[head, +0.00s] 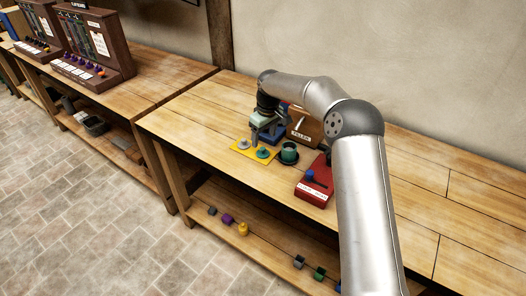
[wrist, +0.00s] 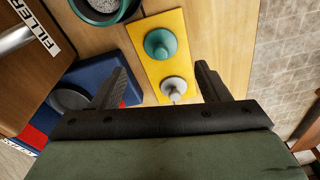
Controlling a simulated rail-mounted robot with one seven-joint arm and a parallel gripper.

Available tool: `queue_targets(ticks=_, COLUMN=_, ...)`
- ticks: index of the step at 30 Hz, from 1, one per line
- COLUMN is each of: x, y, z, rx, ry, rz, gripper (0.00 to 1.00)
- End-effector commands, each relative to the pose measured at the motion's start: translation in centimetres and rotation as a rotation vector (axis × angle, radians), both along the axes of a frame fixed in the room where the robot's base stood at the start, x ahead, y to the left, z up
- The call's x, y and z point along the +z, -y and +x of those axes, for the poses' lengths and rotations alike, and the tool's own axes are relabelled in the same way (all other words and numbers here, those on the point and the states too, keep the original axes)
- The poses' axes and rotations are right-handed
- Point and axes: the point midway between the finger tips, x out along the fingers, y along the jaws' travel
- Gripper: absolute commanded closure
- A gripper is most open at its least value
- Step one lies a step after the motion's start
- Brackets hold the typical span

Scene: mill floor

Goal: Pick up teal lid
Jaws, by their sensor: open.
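The teal lid (wrist: 160,44), round with a knob, lies on a yellow mat (wrist: 178,67). It also shows in the head view (head: 263,153), below and just right of my gripper. A grey lid (wrist: 173,86) lies beside it on the same mat. My gripper (wrist: 158,82) is open and empty above the mat, and its fingers lie on either side of the grey lid in the wrist view. The teal lid is further up that view, beyond the fingertips. In the head view my gripper (head: 262,140) hangs over the mat and partly hides the things behind it.
A teal pot (head: 289,152) with grey contents stands right of the mat. A wooden box labelled FILLER (head: 303,127) and a blue block (wrist: 90,72) with a round dish are close to my gripper. A red box (head: 314,184) stands further right. The bench's right part is clear.

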Motion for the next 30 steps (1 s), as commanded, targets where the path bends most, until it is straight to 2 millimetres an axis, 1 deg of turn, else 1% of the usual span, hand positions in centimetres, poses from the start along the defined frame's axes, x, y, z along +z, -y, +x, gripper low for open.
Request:
queue_targets(ticks=7, x=-1.7, y=-0.1, z=0.0, rx=-0.001, ry=-0.002, rz=0.001, gripper=0.31)
queue_targets(ticks=13, x=-4.7, y=-0.2, z=-0.1, rx=0.0, ry=-0.002, rz=0.001, gripper=0.31)
queue_targets(ticks=16, x=-5.7, y=-0.3, z=0.0, rx=-0.001, ry=-0.002, rz=0.001, gripper=0.31)
queue_targets(ticks=18, x=-6.1, y=-0.3, z=0.0, rx=0.0, ry=0.0, rz=0.001, gripper=0.31)
queue_targets(ticks=24, x=-6.1, y=-0.3, z=0.0, rx=0.0, ry=0.001, rz=0.001, gripper=0.31)
queue_targets(ticks=25, x=-6.1, y=-0.3, z=0.0, rx=0.0, ry=0.001, rz=0.001, gripper=0.37)
queue_targets(ticks=26, x=-6.1, y=-0.3, z=0.0, rx=0.0, ry=0.001, rz=0.001, gripper=0.45)
queue_targets(ticks=27, x=-6.1, y=-0.3, z=0.0, rx=0.0, ry=0.001, rz=0.001, gripper=0.56)
queue_targets(ticks=29, x=-6.1, y=-0.3, z=0.0, rx=0.0, ry=0.001, rz=0.001, gripper=0.73)
queue_targets(ticks=30, x=-6.1, y=-0.3, z=0.0, rx=0.0, ry=0.001, rz=0.001, gripper=0.79)
